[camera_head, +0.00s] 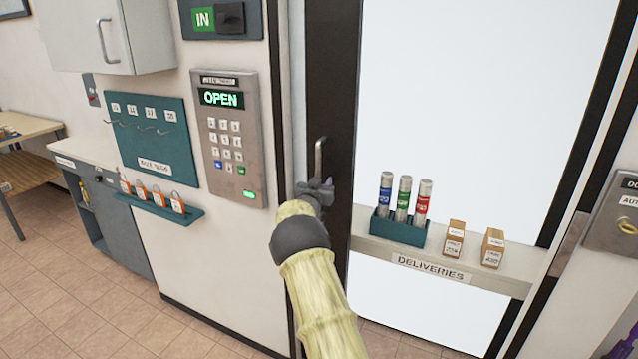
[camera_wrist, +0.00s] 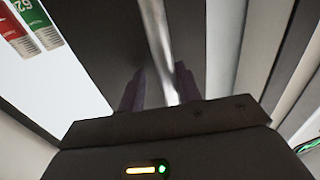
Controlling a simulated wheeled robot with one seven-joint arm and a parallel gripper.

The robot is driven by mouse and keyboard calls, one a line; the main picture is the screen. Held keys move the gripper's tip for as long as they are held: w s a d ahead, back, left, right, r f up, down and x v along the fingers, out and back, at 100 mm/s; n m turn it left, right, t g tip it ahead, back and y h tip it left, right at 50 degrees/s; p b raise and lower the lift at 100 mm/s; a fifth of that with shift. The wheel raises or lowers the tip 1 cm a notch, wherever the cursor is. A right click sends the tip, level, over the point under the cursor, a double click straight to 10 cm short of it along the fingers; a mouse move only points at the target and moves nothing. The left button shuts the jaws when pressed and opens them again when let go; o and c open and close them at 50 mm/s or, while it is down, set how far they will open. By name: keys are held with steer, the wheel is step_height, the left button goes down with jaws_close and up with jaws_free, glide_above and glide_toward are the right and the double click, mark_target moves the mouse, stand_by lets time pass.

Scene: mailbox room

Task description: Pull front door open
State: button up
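The front door is a bright glass pane in a dark frame (camera_head: 333,75). A vertical metal handle (camera_head: 319,158) stands on its left stile, and the door looks closed against the jamb. My gripper (camera_head: 326,188) is at the lower part of the handle. In the wrist view the handle bar (camera_wrist: 158,40) runs down between the two dark purple fingers (camera_wrist: 160,88). The fingers are apart, with a gap showing on the left of the bar; the right finger is close to it. Whether they touch is unclear.
A keypad (camera_head: 229,140) left of the door reads OPEN. A deliveries shelf (camera_head: 365,250) crosses the door area with a teal holder (camera_head: 398,230) of several tubes and two small boxes. A teal key board (camera_head: 150,125) hangs at left. Tiled floor is clear at lower left.

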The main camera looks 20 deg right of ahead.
steer(key=s+a+f+n+g+y, duration=0.25)
steer(key=s+a+y, duration=0.45)
steer(key=s+a, duration=1.2)
steer(key=s+a+f+n+g+y+p, duration=0.1)
steer(key=s+g, duration=0.3)
steer(key=s, duration=1.1)
steer(key=s+a+f+n+g+y+p, duration=0.1)
steer(key=s+a+n+g+y+p, duration=0.1)
steer(key=s, duration=1.3)
steer(key=a+n+g+y, duration=0.1)
steer(key=n+g, duration=0.1)
steer(key=g, duration=0.1)
steer(key=shift+s+a+f, duration=0.15)
steer(key=shift+a+f, duration=0.05)
steer(key=shift+a, duration=0.05)
